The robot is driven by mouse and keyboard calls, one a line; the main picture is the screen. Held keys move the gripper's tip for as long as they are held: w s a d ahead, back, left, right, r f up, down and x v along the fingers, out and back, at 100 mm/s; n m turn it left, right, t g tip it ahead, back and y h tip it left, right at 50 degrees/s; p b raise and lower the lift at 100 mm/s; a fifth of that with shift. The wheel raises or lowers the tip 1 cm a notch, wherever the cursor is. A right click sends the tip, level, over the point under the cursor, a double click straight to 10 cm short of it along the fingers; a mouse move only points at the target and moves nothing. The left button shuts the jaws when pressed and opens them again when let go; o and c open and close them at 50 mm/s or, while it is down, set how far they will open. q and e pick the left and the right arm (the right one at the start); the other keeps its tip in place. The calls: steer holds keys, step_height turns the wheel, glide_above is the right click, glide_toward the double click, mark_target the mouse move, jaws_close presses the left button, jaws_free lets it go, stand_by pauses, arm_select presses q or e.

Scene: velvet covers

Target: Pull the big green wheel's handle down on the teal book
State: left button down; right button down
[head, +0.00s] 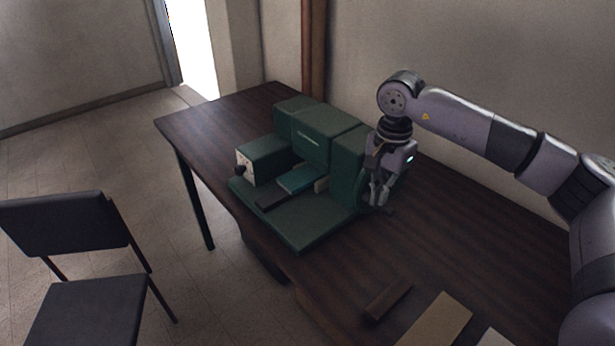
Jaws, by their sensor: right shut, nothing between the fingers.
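A green press-like machine (325,138) stands on the dark wooden table. The teal book (298,179) lies in it, below the tall middle block and above the green base plate. My right gripper (375,198) is shut and empty, pointing down at the machine's right side. My left gripper is not in view.
The dark wooden table (470,235) is bare right of the machine. A dark brown block (388,299) and a tan board (436,320) lie at its front. A wall runs close behind. A dark chair (75,235) stands left.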

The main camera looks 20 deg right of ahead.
steer(key=shift+d+f, duration=0.1)
steer(key=shift+f, duration=0.3)
steer(key=shift+w+d+f+b, duration=0.15)
steer(key=shift+f+b, duration=0.35)
steer(key=shift+d+f+b, duration=0.1)
steer(key=shift+f+b, duration=0.25)
steer(key=shift+f, duration=0.2)
steer(key=shift+s+d+f, duration=0.1)
steer(key=shift+s+f, duration=0.1)
stand_by(0.3)
steer(key=shift+r, duration=0.1)
